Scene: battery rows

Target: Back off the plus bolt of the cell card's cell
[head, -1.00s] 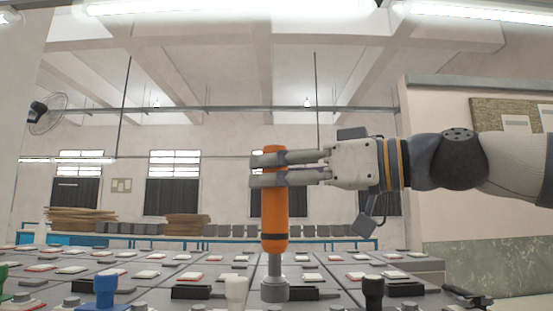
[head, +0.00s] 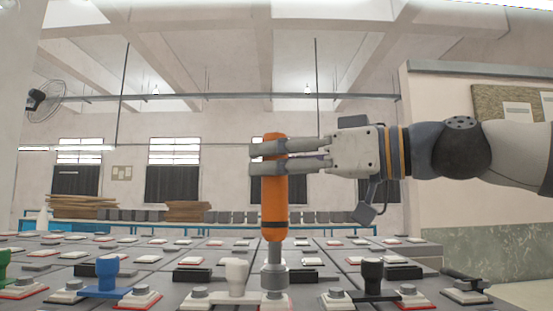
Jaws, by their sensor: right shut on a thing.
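My right gripper (head: 290,158) comes in from the right and is shut on an orange driver (head: 274,205). The driver stands upright, with its grey socket (head: 273,280) pointing down. The socket is at a red-edged terminal (head: 284,304) at the right end of a white-handled link (head: 236,272). The socket hides the bolt there, so I cannot tell how far it is seated. The cell card is not seen. My left gripper is not in view.
Rows of grey battery cells fill the foreground, with bolted terminals edged red or plain. A blue-handled link (head: 107,272) stands to the left and a black-handled link (head: 372,272) to the right. A back bench (head: 340,231) holds dark blocks and boards.

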